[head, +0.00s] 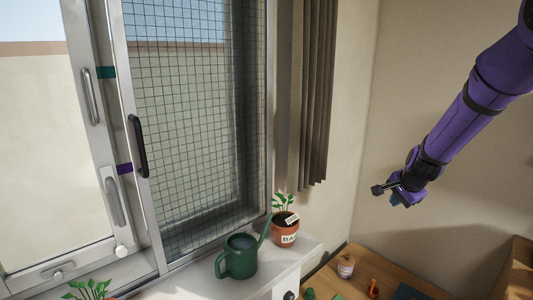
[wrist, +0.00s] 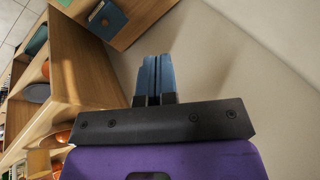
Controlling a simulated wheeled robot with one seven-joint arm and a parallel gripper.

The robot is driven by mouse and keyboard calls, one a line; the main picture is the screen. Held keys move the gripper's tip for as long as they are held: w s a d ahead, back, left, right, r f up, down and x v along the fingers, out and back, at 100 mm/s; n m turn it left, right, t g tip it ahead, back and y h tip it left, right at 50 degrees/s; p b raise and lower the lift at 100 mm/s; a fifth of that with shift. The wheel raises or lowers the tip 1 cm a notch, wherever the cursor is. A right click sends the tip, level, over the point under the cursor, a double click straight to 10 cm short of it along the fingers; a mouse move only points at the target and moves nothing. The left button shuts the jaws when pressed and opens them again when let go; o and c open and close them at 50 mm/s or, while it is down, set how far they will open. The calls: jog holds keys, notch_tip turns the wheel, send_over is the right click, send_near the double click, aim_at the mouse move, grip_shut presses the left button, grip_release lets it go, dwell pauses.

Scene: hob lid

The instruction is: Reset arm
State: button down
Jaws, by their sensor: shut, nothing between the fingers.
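My purple arm reaches in from the upper right in the head view, raised in front of the bare wall. My gripper (head: 392,196) is at its lower end, in the air above the wooden desk, touching nothing that I can see. In the wrist view my gripper (wrist: 155,60) shows its two blue fingers side by side, shut, with nothing between them. The fingertips point toward the plain wall (wrist: 230,55).
A sliding window with a mesh screen (head: 195,120) fills the left. A green watering can (head: 238,258) and a potted plant (head: 286,230) stand on the white sill. A wooden desk (head: 385,270) with small items is below. A wooden shelf (wrist: 60,75) shows in the wrist view.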

jog(key=s+a+r+n, duration=0.4)
jog(key=s+r, duration=0.5)
jog(key=s+a+r+n, duration=0.3)
jog(key=s+r+n, duration=0.1)
jog(key=s+r, duration=0.45)
jog(key=s+a+r+n, duration=0.1)
jog(key=s+n, duration=0.2)
jog(key=s, duration=0.7)
jog(key=s+a+r+n, duration=0.1)
jog(key=s+r+n, duration=0.1)
jog(key=s, duration=0.8)
jog(key=shift+s+n+g, duration=0.3)
jog(key=shift+s+n, duration=0.05)
jog(key=shift+n, duration=0.05)
